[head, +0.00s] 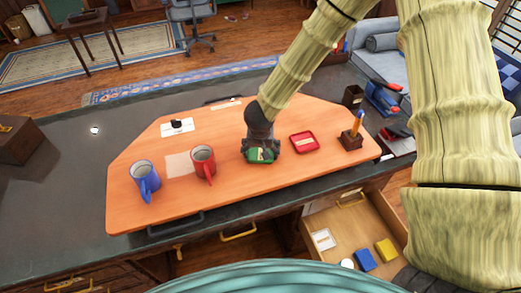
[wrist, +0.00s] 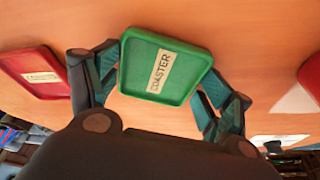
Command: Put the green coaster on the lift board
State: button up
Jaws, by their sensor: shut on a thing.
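The green coaster (head: 260,155) is a square tray with a raised rim and a label reading "COASTER". My gripper (head: 262,150) is shut on it from above, and the wrist view shows the green coaster (wrist: 163,68) between both fingers (wrist: 160,85). The lift board is the orange wooden board (head: 235,185) with cut corners and dark handles, lying on the dark desk. The coaster is over the middle of the board, near its front half. I cannot tell whether it touches the board. My gripper hides part of the coaster in the head view.
On the board, a red coaster (head: 304,142) and a pen holder (head: 350,140) are to the right. A red mug (head: 203,162) and a blue mug (head: 143,178) are to the left. Below right, an open drawer (head: 340,222) holds several small items.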

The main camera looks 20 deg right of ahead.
aim_at(260, 160)
jog(key=shift+f, duration=0.1)
jog(key=o, duration=1)
jog(key=shift+o, duration=0.2)
jog(key=v, duration=1.2)
jog(key=shift+b, duration=0.3)
jog(key=shift+a, duration=0.1)
